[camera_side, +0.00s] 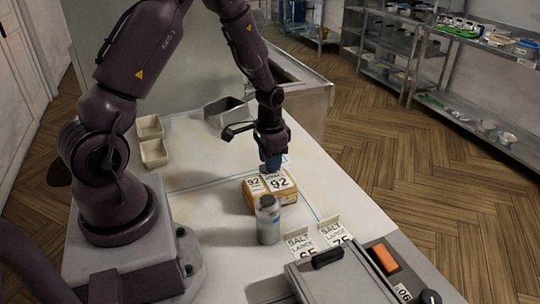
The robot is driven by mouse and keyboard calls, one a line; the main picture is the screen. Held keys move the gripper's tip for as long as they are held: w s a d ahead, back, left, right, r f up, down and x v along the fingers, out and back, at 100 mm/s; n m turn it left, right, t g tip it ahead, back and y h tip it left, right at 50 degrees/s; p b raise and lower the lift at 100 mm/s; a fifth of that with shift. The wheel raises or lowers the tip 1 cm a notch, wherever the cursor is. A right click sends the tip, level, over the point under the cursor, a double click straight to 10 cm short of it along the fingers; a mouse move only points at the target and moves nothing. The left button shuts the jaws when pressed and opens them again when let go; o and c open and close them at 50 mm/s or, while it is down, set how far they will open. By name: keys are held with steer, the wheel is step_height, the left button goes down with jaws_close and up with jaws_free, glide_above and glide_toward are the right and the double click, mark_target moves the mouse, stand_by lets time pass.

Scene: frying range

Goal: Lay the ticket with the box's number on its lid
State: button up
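A tan box (259,203) sits on the white counter and has a white label reading 92 (254,184) at its left. A white ticket reading 92 (281,182) is at the box's lid, beside that label. Whether it lies flat or is slightly raised is unclear. My gripper (271,165) points down right at the ticket's far edge. Its fingertips are small and partly hidden, so I cannot tell whether they grip the ticket. Two other tickets, marked salt large 65 (300,245) and salt large 75 (334,233), stand near the front right.
A grey-capped shaker (268,222) stands close in front of the box. A grey machine (340,280) with an orange switch (383,258) fills the front right. The counter left of the box is clear.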

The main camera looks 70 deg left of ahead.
step_height(320, 180, up, 13)
steer(key=s+d+r+t, duration=0.5)
steer(key=s+d+r, duration=0.8)
steer(key=d+r, duration=0.1)
steer(key=shift+s+d+r+t, duration=0.3)
steer(key=shift+s+d+r, duration=0.1)
steer(key=shift+d, duration=0.15)
